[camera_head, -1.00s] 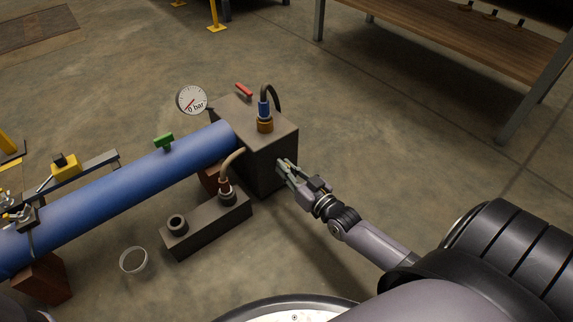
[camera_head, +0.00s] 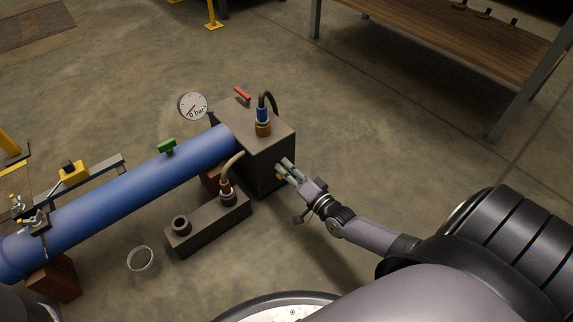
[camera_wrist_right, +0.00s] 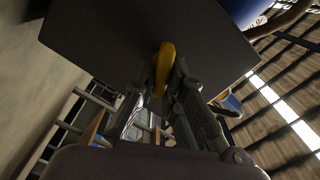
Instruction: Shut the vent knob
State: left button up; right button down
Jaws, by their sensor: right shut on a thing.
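The vent knob (camera_wrist_right: 164,68) is a yellow, rounded piece on the dark face of a box, seen in the right wrist view. My right gripper (camera_wrist_right: 165,84) has its two fingers on either side of it and is shut on it. In the head view, my right gripper (camera_head: 283,171) is at the right side of the dark box (camera_head: 281,147), with only a speck of yellow showing by its fingertips. The fingers hide most of the knob there. My left gripper is not in view.
A blue pipe (camera_head: 130,190) with a green handle (camera_head: 167,147) runs into the box. A gauge (camera_head: 193,106) reads 0 bar. A red handle (camera_head: 242,94) and a hose fitting (camera_head: 263,122) are on top.

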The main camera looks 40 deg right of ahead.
jog(key=m, duration=0.5)
jog(key=shift+d+f, duration=0.15)
jog(key=shift+f, duration=0.2)
jog(key=shift+m, duration=0.3)
jog(key=c, duration=1.7)
grip_release()
jog(key=shift+s, duration=0.15)
jog(key=s, duration=0.7)
jog(key=s+d, duration=0.1)
jog(key=s, duration=0.3)
jog(key=shift+s, duration=0.35)
